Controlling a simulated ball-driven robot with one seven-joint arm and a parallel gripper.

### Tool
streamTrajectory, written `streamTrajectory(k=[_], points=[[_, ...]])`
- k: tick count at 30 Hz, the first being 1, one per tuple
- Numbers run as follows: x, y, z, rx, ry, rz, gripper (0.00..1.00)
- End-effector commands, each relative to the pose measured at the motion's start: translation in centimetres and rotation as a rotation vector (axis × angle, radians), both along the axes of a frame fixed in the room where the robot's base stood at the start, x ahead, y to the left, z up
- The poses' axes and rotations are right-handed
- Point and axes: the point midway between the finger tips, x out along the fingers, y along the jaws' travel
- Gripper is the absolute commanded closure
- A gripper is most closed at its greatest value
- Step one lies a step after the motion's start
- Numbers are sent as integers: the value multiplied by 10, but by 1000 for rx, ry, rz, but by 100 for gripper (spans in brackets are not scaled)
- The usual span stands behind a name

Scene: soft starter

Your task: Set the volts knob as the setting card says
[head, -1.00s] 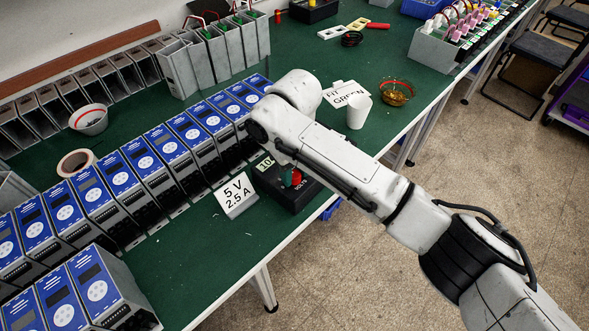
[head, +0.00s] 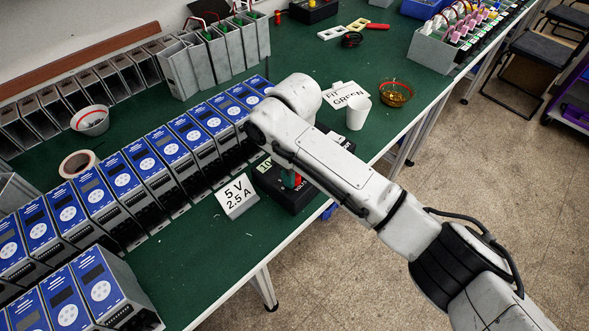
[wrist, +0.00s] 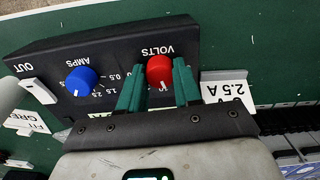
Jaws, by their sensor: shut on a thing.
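The red volts knob (wrist: 159,71) sits on a black power supply (wrist: 120,50) under the upside-down word VOLTS in the wrist view. My gripper (wrist: 158,84) has green fingers on both sides of the knob and is shut on it. In the head view the knob is mostly hidden by my gripper (head: 291,181) and arm. The setting card (head: 237,197) stands left of the power supply and reads 5 V, 2.5 A. The supply's small display (head: 265,165) seems to begin with 10; the rest is hidden. The fingers cover much of the volts scale.
A blue amps knob (wrist: 82,80) with its scale is beside the volts knob. A white lever or switch (wrist: 38,90) is by OUT. A row of blue-faced units (head: 150,165) lies left. A white cup (head: 358,113) and a FIT GREEN card (head: 345,95) stand behind.

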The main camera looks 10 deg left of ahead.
Motion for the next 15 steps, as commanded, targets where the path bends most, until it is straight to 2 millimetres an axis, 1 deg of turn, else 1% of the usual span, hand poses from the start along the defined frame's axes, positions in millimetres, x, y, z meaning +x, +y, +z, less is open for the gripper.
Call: streamTrajectory(k=[9, 15], points=[[0, 0, 2, 2, -1, 242, 97], [0, 1, 1, 2, -2, 350, 97]])
